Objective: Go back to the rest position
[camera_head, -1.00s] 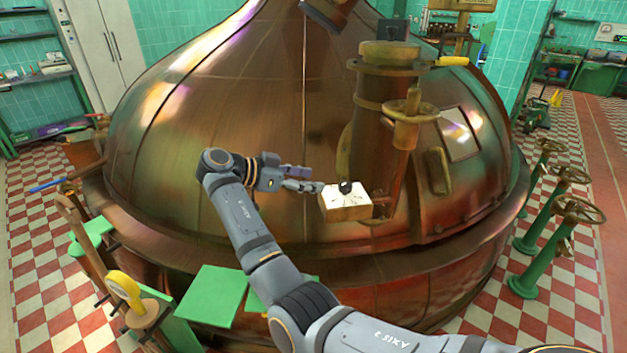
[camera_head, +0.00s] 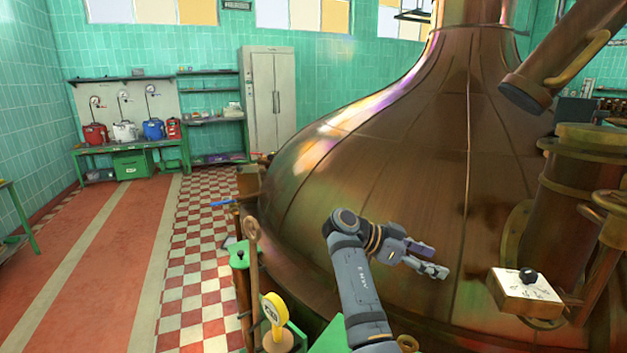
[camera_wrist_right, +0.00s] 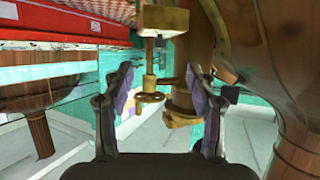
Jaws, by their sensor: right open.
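My right gripper (camera_head: 436,260) is open and empty in the head view, in front of the big copper kettle (camera_head: 400,170). Its fingers point right, toward a white box with a black knob (camera_head: 524,292), with a clear gap between them. In the right wrist view the two spread fingers of the right gripper (camera_wrist_right: 160,95) have nothing between them. A brass valve wheel (camera_wrist_right: 150,98) and copper pipework show beyond them. My left gripper is in no view.
A yellow round gauge (camera_head: 272,310) and green stands are near the kettle's lower left. A workbench (camera_head: 130,147) with red, white and blue containers stands at the back left. A white cabinet (camera_head: 270,100) is behind. The red floor at left is clear.

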